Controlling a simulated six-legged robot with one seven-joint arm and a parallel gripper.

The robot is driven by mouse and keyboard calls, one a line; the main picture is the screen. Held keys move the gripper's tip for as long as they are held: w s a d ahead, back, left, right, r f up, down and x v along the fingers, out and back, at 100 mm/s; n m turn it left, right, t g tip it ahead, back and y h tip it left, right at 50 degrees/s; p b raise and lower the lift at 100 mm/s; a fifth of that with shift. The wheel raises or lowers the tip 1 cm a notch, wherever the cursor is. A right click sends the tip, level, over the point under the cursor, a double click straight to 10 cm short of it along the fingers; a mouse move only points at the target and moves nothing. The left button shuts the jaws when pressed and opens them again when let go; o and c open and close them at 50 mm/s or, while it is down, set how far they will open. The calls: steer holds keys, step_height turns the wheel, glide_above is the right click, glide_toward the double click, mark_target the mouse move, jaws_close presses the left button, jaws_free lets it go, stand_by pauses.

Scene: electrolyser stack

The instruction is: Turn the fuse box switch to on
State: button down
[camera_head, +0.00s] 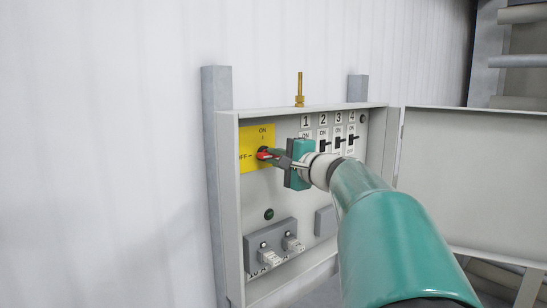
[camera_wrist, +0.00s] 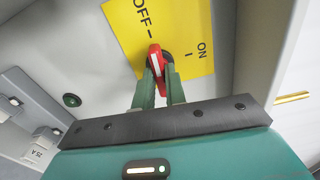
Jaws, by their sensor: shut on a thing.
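The fuse box switch has a red handle (camera_head: 263,154) on a yellow plate (camera_head: 247,137) marked ON at the top and OFF at the left. The red handle (camera_wrist: 155,58) also shows in the wrist view, with one end close to the OFF mark. It looks lined up with OFF rather than ON. My gripper (camera_head: 271,156) reaches in from the right. In the wrist view its two green fingers (camera_wrist: 157,76) are shut on the red handle, one on each side. The fingers partly hide the switch's round base.
The grey fuse box (camera_head: 228,180) stands open, its door (camera_head: 475,180) swung right. Several numbered breakers (camera_head: 338,143) are right of my gripper. A fuse block (camera_head: 262,247) and a dark green round button (camera_head: 269,214) are below. A brass fitting (camera_head: 300,92) rises from the top.

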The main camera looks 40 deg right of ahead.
steer(key=m, duration=0.3)
steer(key=shift+m, duration=0.4)
steer(key=m, duration=0.4)
steer(key=shift+m, duration=0.3)
steer(key=m, duration=0.4)
